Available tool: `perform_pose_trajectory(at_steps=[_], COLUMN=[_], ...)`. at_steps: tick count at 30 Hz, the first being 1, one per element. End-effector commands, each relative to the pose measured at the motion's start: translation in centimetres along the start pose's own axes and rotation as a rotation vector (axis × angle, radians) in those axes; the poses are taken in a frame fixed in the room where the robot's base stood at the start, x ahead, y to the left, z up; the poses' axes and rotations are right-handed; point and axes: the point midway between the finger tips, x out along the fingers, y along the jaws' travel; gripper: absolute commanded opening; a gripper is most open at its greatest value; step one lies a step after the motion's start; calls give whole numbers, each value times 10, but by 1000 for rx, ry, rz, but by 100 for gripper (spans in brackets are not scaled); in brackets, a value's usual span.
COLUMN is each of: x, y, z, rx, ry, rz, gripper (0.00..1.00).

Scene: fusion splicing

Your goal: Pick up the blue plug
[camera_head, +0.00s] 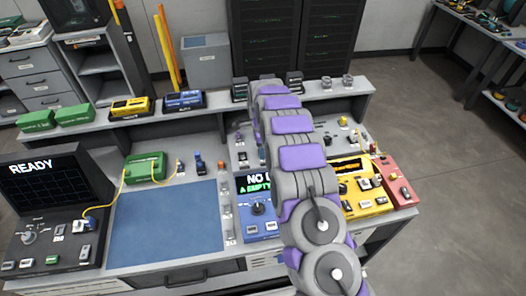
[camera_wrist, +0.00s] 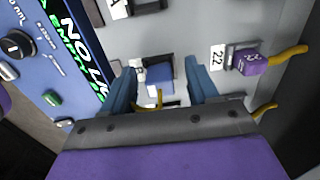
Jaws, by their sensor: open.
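The blue plug (camera_wrist: 159,78) shows in the wrist view between the two blue fingers of my gripper (camera_wrist: 162,68). It sits at a dark socket on the grey panel. The fingers are open, with a visible gap on each side of the plug. A yellow cable end shows just below the plug, partly hidden by my gripper. In the head view my arm hides the gripper and this spot.
A purple plug (camera_wrist: 250,62) with a yellow cable sits close to the right of my gripper, by a label reading 22. The blue device (camera_wrist: 50,50) with a green and white display stands close on the left. A blue mat (camera_head: 168,225) leaves clear bench space.

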Motion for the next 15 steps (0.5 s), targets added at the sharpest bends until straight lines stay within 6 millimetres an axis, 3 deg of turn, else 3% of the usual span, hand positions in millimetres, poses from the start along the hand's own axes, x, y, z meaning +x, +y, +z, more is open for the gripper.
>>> perform_pose_trajectory(at_steps=[6,15], x=[0,0], y=[0,0], z=[0,-2], rx=[-1,-1], ry=[0,-2], rz=[-2,-3], gripper=[59,30])
